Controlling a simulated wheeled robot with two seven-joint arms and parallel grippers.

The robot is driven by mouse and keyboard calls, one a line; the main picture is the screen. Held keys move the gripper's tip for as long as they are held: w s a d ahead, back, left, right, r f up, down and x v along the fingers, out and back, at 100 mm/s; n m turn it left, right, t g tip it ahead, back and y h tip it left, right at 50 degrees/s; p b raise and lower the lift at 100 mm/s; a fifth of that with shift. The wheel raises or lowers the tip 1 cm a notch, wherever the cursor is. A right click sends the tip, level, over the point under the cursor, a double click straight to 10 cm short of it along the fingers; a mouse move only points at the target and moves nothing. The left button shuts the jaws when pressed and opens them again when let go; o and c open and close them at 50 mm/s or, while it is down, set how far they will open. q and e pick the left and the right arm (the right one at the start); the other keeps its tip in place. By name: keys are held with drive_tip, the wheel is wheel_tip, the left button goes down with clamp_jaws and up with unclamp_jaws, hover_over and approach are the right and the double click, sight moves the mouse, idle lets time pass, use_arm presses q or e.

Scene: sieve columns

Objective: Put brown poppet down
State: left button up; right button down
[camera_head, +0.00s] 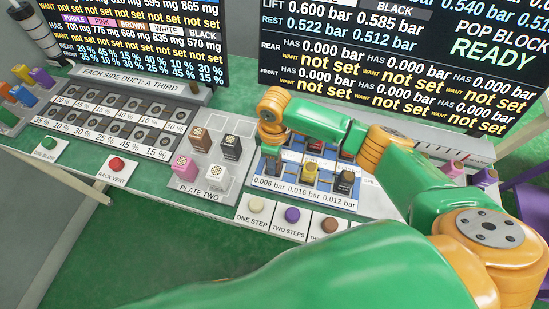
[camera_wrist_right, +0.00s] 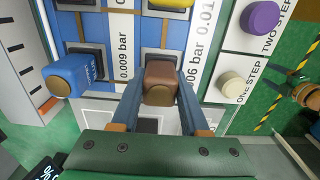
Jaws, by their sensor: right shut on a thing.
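My right gripper (camera_head: 272,160) is over the left front corner of the blue tray (camera_head: 292,195), behind the 0.006 bar label. In the right wrist view its two fingers (camera_wrist_right: 161,88) are shut on the brown poppet (camera_wrist_right: 160,73), one on each side. The poppet is beside the 0.006 bar label strip (camera_wrist_right: 190,70). I cannot tell whether it touches the tray or hangs just above it. In the head view the fingers and arm largely hide the poppet.
A yellow poppet (camera_head: 310,172) and a black one (camera_head: 346,181) stand in the blue tray's front row. Plate two (camera_head: 205,192) holds several blocks to the left. Push buttons, including one step (camera_head: 256,206), line the front. Behind stand two screens (camera_head: 400,50).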

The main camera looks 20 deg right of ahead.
drive_tip(key=shift+f, duration=0.1)
drive_tip(key=shift+c, duration=2)
unclamp_jaws()
wheel_tip(320, 180, up, 12)
drive_tip(key=shift+s, duration=0.1)
